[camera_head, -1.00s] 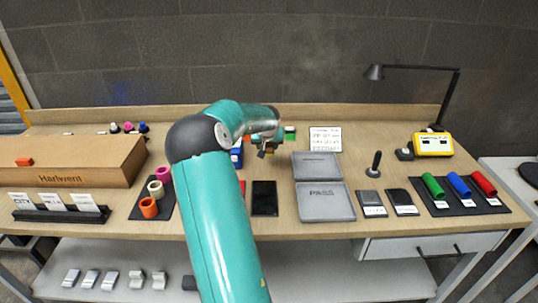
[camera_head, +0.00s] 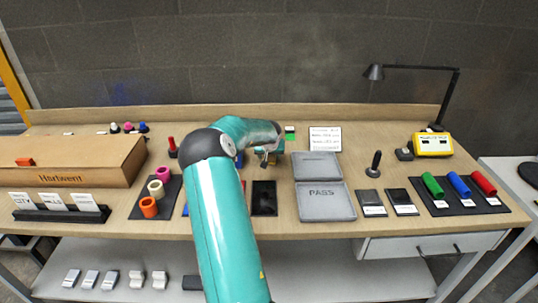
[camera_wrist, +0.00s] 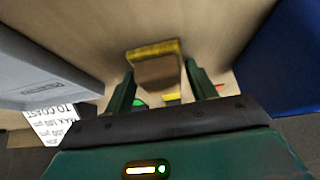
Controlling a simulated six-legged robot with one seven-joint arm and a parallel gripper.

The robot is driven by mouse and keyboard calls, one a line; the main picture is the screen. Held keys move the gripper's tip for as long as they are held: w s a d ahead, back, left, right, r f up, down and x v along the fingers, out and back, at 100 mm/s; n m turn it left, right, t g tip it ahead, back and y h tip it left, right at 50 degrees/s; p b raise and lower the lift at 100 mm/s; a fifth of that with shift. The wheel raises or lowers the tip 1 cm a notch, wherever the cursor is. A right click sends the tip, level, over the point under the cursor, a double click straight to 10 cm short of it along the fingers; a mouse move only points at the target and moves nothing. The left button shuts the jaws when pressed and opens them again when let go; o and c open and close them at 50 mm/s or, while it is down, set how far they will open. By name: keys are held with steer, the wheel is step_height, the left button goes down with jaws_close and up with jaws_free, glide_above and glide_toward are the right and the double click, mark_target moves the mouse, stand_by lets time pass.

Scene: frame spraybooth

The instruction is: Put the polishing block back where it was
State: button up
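The polishing block (camera_wrist: 157,70), brown with a yellow band, sits between the two green fingertips of my gripper (camera_wrist: 160,78) in the wrist view. In the head view my gripper (camera_head: 266,155) is over the middle of the bench, behind a dark rectangular mat (camera_head: 264,199). The block is small there and partly hidden by my gripper. Bench surface shows beyond the block in the wrist view.
The open grey PASS case (camera_head: 326,204) lies right of the dark mat. A printed sign (camera_head: 325,139) stands behind it. A blue bin (camera_wrist: 285,65) shows close in the wrist view.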

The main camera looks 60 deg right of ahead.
steer(key=shift+o, duration=1.1)
steer(key=shift+r, duration=0.2)
steer(key=v, duration=1.2)
steer(key=w+a+r+n+t+y, duration=0.1)
steer(key=w+a+r+n+y, duration=0.2)
steer(key=a, duration=0.9)
steer(key=w+a+r+n+t+y, duration=0.1)
steer(key=w+a+r, duration=0.3)
steer(key=a, duration=0.8)
steer(key=w+a+r+n+t+y, duration=0.1)
steer(key=w+a+r, duration=0.25)
steer(key=a, duration=0.85)
steer(key=s+a+n, duration=0.2)
steer(key=s+a, duration=0.2)
steer(key=a, duration=0.5)
steer(key=s+a+n, duration=0.3)
steer(key=s+a, duration=0.2)
steer(key=a, duration=0.3)
steer(key=s+a+n, duration=0.2)
steer(key=s+a, duration=0.2)
steer(key=a, duration=0.5)
steer(key=shift+s+a+r+n+y, duration=0.3)
steer(key=shift+s+y, duration=0.1)
